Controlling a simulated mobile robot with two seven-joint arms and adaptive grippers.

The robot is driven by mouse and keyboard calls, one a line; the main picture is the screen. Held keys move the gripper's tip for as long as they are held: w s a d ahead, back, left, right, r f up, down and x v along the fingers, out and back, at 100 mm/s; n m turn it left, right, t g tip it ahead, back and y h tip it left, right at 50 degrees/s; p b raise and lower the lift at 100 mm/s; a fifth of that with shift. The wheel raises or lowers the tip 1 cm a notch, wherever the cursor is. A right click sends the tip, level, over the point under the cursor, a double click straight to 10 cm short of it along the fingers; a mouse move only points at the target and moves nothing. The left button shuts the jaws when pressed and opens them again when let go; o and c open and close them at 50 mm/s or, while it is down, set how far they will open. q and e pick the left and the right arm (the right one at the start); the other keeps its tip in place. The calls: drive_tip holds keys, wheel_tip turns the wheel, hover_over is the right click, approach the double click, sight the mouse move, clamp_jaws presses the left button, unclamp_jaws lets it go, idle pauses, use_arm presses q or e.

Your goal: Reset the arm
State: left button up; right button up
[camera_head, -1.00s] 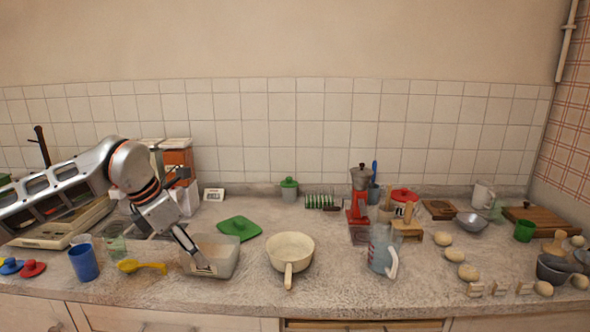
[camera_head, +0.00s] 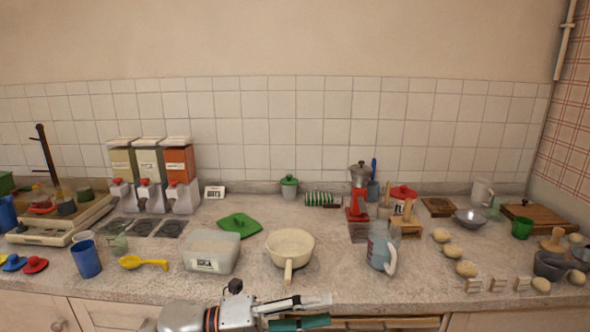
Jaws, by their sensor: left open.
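My left gripper (camera_head: 308,310) is low in the head view, in front of the counter's front edge. Its arm comes in from the bottom left, and the fingers point to the right. The fingers are apart and nothing shows between them. The gripper is apart from the objects on the counter. A pale, translucent lidded box (camera_head: 211,251) with a label stands on the counter behind it, to the left. My right gripper is not in view.
On the counter (camera_head: 330,275), a cream pan (camera_head: 290,246), a pitcher (camera_head: 380,250), a green lid (camera_head: 239,225) and a blue cup (camera_head: 86,259) stand nearby. Three dispensers (camera_head: 148,175) stand at the back left. Several round buns (camera_head: 453,251) lie at the right.

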use_arm(q)
drive_tip(key=w+a+f+n+t+y, duration=0.1)
drive_tip(key=a+f+n+t+y, duration=0.55)
drive_tip(key=n, duration=0.65)
drive_tip(key=a+f+n+t+y, duration=0.3)
drive_tip(key=a+f+n+t, duration=0.45)
drive_tip(key=f+n, duration=0.4)
drive_tip(key=s+a+f+n+g+y, duration=0.2)
drive_tip(key=s+a+f+n+y, duration=0.1)
drive_tip(key=s+f, duration=0.4)
drive_tip(key=s+a+f+n+g+y, duration=0.3)
drive_tip(key=s+a+f+n, duration=0.3)
drive_tip(key=f, duration=0.4)
drive_tip(key=shift+s+a+f, duration=0.3)
drive_tip(key=shift+s+a, duration=0.25)
drive_tip(key=shift+s, duration=0.7)
